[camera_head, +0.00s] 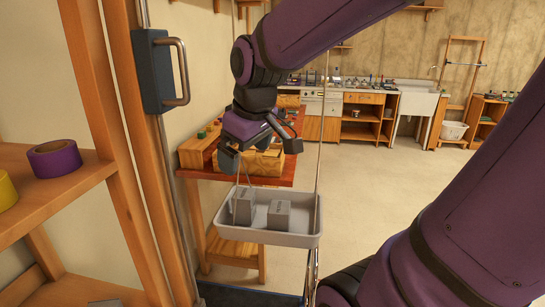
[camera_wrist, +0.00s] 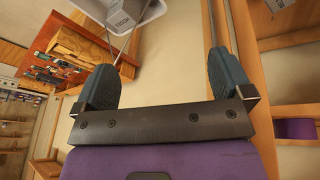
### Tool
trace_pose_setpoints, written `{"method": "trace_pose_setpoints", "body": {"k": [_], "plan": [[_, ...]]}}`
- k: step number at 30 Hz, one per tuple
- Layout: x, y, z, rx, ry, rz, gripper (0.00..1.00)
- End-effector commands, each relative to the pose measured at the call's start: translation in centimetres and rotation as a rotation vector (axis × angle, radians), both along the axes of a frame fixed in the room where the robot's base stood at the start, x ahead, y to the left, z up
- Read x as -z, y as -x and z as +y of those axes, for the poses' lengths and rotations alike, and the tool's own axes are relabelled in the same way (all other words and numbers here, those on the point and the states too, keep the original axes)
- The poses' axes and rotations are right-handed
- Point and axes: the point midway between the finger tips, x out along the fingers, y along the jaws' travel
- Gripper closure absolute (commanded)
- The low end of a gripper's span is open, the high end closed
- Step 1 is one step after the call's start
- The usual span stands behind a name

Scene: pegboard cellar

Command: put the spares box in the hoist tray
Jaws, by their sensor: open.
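The hoist tray (camera_head: 300,241) is a shallow light-grey tray hung on thin rods in the middle of the head view. Two grey boxes stand inside it, a taller left box (camera_head: 243,206) and a lower right box (camera_head: 279,215). Both bear small dark lettering; I cannot tell which is the spares box. My gripper (camera_head: 261,153) is above and behind the tray, open and apart from the boxes. In the wrist view, the fingers (camera_wrist: 165,78) are spread with nothing held between them. The tray (camera_wrist: 155,11) and a lettered box (camera_wrist: 121,20) show at the top edge there.
A red-brown workbench (camera_head: 280,171) with wooden boxes and small tools stands behind the tray. A wooden shelf (camera_head: 50,205) with a purple tape roll (camera_head: 54,159) is at left, beside a post with a handled blue box (camera_head: 160,72).

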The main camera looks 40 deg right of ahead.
Motion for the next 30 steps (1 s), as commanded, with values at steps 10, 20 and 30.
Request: {"method": "trace_pose_setpoints", "body": {"k": [10,20,30], "plan": [[-2.5,8.4,2.0,0.183,-0.106,-0.115,0.02],[-2.6,10.0,2.0,0.227,-0.141,-0.131,0.02],[-2.6,10.0,2.0,0.227,-0.140,-0.132,0.02]]}}
